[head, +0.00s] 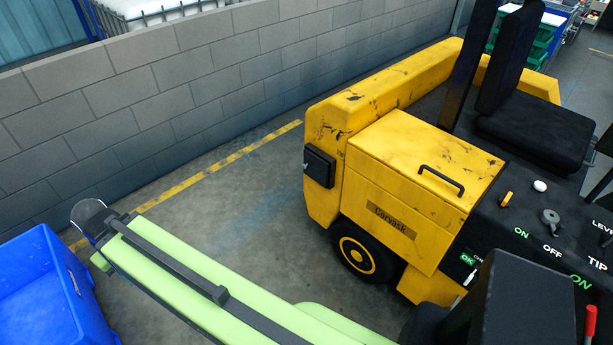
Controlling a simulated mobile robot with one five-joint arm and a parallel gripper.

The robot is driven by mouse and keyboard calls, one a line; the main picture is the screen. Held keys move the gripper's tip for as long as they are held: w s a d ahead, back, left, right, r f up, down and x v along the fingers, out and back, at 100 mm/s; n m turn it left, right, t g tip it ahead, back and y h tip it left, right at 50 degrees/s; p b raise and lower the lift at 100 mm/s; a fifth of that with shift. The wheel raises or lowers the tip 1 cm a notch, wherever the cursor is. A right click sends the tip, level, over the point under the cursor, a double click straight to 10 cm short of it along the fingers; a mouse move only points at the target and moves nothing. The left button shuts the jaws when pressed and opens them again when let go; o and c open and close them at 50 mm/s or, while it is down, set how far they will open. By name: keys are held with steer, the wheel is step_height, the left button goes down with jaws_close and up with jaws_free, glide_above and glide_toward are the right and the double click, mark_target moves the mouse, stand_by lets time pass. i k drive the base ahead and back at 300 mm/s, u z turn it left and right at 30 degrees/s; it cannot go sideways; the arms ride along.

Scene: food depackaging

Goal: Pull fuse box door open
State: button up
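A small black box (319,166) with a faint white mark sits on the end face of the yellow vehicle (330,123); it looks like the fuse box, and its front looks closed. The vehicle also has a yellow cover (425,155) with a black bar handle (441,180), lying shut. My light green arm reaches from the bottom middle to the left. Its dark rounded far end, seemingly my gripper (90,217), is well left of the black box and apart from it. I cannot make out fingers or anything held.
A blue crate (40,290) stands at the lower left, close to my arm's far end. A grey block wall (170,95) runs behind. Bare floor (225,205) lies between wall, arm and vehicle. A black control panel (540,235) is at the right.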

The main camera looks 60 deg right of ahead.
mark_target(315, 167)
steer(key=z, duration=0.15)
steer(key=i, duration=0.85)
steer(key=u, duration=0.05)
